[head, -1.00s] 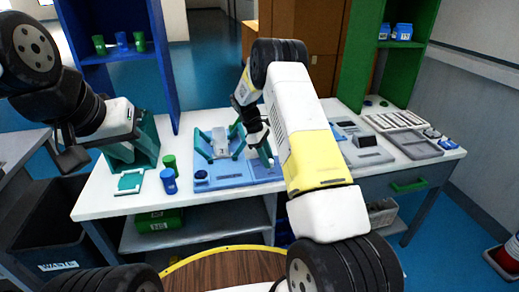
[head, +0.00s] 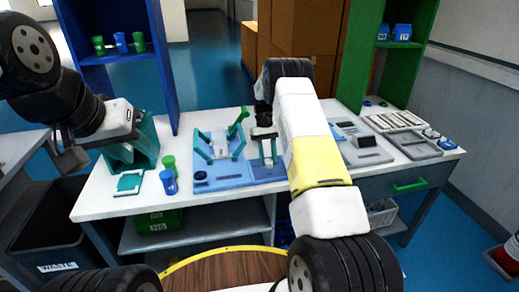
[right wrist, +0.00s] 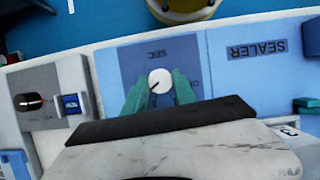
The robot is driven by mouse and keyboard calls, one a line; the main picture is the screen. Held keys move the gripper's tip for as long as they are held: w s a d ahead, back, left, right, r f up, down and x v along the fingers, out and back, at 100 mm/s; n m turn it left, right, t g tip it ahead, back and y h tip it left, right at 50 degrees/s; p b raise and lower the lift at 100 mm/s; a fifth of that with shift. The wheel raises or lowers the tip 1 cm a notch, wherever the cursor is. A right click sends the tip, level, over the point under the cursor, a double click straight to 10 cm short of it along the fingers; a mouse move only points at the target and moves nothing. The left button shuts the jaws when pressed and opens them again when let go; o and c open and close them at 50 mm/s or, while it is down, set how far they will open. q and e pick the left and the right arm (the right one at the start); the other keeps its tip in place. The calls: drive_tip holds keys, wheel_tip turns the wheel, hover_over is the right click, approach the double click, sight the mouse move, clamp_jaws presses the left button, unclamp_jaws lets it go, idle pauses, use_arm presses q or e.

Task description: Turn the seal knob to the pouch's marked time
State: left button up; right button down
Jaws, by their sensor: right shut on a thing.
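In the right wrist view, the round white seal knob (right wrist: 160,81) sits on a grey-blue panel marked SEC. A dark pointer line on the knob slants to the lower left. The teal fingers of my right gripper (right wrist: 160,91) are shut on the knob, one on each side. In the head view, my right gripper (head: 268,158) is at the right part of the blue sealer (head: 228,180), and the knob is hidden. My left gripper (head: 70,150) hangs at the left, away from the sealer; its finger gap is unclear. I cannot make out a pouch's marked time.
A blue cup (head: 169,182), a green cup (head: 170,163) and a teal-framed plate (head: 130,183) stand left of the sealer. Grey devices (head: 365,150) and a tray (head: 413,146) are to its right.

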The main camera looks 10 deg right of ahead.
drive_tip(key=shift+m+y, duration=0.7)
drive_tip(key=shift+m, duration=1)
drive_tip(key=c, duration=1)
unclamp_jaws()
drive_tip(key=shift+d, duration=0.1)
drive_tip(key=shift+r, duration=0.1)
drive_tip(key=v, duration=0.7)
drive_tip(key=shift+r, duration=0.3)
drive_tip(key=shift+w+r, duration=0.1)
